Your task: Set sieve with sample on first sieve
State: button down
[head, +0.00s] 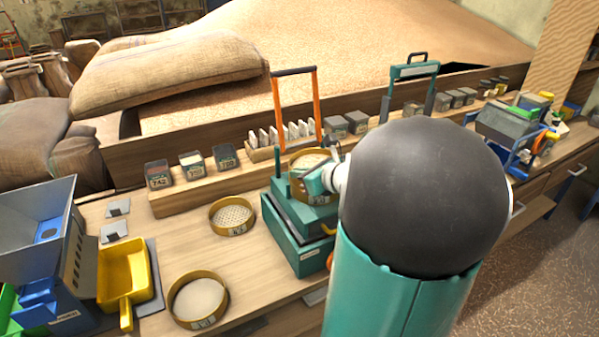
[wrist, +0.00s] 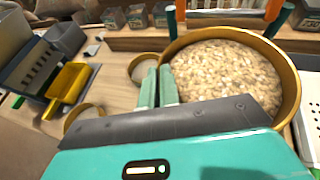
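The sieve with sample (wrist: 288,75) is a round yellow-rimmed sieve filled with pale grain, large in the wrist view. In the head view this sieve (head: 298,163) is at the green machine (head: 290,235), partly hidden by my gripper (head: 318,181). My gripper's two green fingers (wrist: 158,87) are close together at the sieve's left rim, apparently with its wall between them. Whether the sieve hangs above the machine or touches it I cannot tell. Two more sieves lie on the bench: one with a perforated bottom (head: 232,216), one with a fine pale bottom (head: 198,300). Their labels are unreadable.
A yellow scoop (head: 122,275) and a grey-blue hopper device (head: 40,240) stand at the left. Small jars (head: 192,165) line a wooden ledge behind. An orange-legged handle (head: 316,95) rises behind the machine. Bench around the two loose sieves is fairly clear.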

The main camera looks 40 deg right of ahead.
jog(key=c, duration=1.6)
grip_release()
jog(key=shift+f, duration=0.1)
jog(key=shift+c, duration=0.2)
jog(key=v, duration=1.2)
